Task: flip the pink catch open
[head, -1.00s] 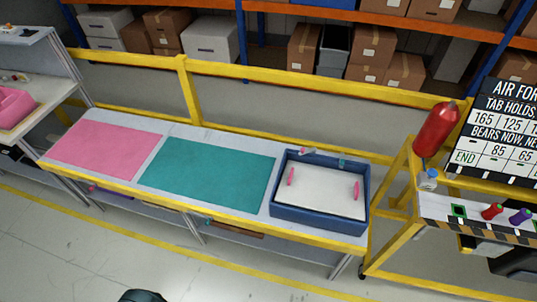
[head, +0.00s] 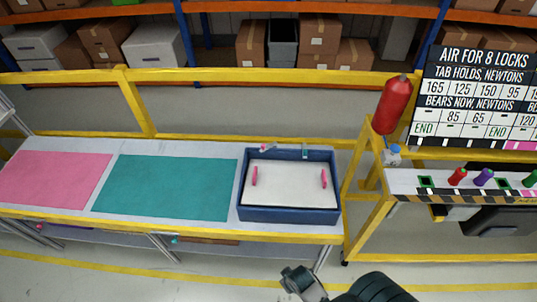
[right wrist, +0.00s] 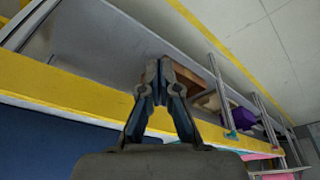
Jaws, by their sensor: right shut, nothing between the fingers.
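A small pink-and-white piece (head: 267,147), which may be the pink catch, sits on the back rim of the blue tray (head: 290,215). It is too small to tell whether it is flipped. A teal piece (head: 305,152) is on the same rim to its right. Two pink upright pieces stand inside, one at left (head: 255,177) and one at right (head: 323,178). My right gripper (right wrist: 158,68) is shut and empty in the right wrist view, by the table's yellow edge (right wrist: 80,95). In the head view my dark arm shows at the bottom, in front of the table. My left gripper is out of view.
A pink mat (head: 55,180) and a teal mat (head: 165,188) lie left of the tray. A yellow rail (head: 220,75) runs behind. A purple bin (right wrist: 243,118) shows below the table.

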